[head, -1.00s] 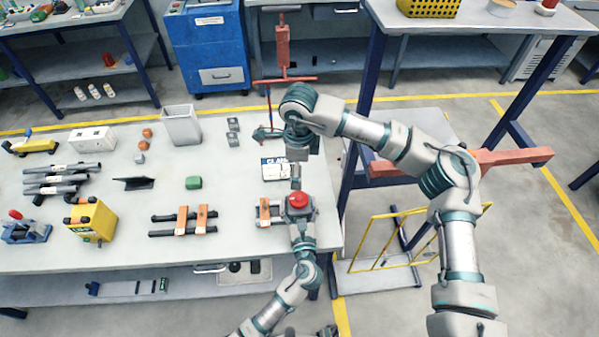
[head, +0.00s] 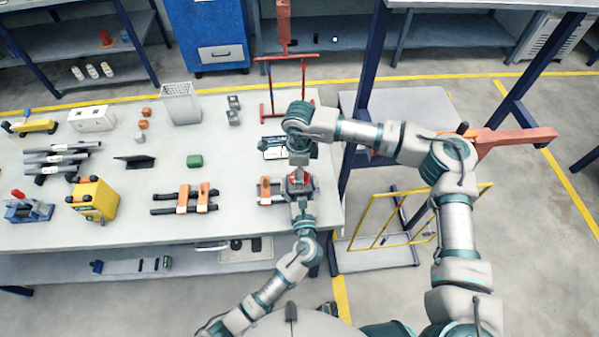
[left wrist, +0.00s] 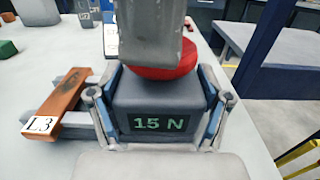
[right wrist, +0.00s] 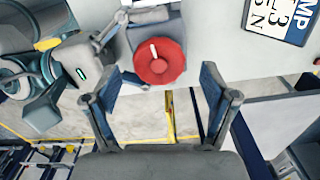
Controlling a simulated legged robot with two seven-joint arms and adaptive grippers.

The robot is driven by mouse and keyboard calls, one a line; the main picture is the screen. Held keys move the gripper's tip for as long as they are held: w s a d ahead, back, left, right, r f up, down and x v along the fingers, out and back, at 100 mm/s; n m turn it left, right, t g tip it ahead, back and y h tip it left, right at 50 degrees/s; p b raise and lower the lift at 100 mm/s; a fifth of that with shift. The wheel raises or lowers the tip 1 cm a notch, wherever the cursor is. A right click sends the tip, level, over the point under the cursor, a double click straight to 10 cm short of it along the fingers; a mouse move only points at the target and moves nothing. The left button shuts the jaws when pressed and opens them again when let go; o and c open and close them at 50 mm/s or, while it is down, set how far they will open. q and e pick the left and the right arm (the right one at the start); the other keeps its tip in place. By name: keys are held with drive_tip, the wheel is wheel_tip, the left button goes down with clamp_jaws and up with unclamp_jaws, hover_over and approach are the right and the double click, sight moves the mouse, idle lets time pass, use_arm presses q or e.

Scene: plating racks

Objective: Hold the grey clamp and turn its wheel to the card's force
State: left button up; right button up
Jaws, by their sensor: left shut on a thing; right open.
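The grey clamp (left wrist: 160,105) has a green display reading 15 N and a red wheel (right wrist: 158,62) with a white mark on top. My left gripper (left wrist: 160,120) is shut on the clamp's body, one finger on each side. My right gripper (right wrist: 160,100) is open above the clamp; in its view the wheel lies beyond the fingers, not centred between them. In the head view my right arm mostly hides the wheel (head: 298,178). A grey part, likely my right gripper, covers some of the wheel in the left wrist view. The card (right wrist: 280,18) is cut off.
An orange block (left wrist: 62,102) labelled L3 lies on grey bars left of the clamp. More bars with orange blocks (head: 184,196) lie farther left. The table (head: 130,225) ends just right of the clamp. A red stand (head: 284,85) is behind.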

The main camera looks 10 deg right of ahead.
drive_tip(key=shift+f, duration=0.75)
drive_tip(key=c, duration=1.1)
drive_tip(key=shift+c, duration=0.3)
drive_tip(key=shift+w, duration=0.1)
drive_tip(key=o, duration=1.2)
drive_tip(key=shift+c, duration=0.2)
drive_tip(key=shift+r, duration=0.1)
wheel_tip(320, 180, up, 12)
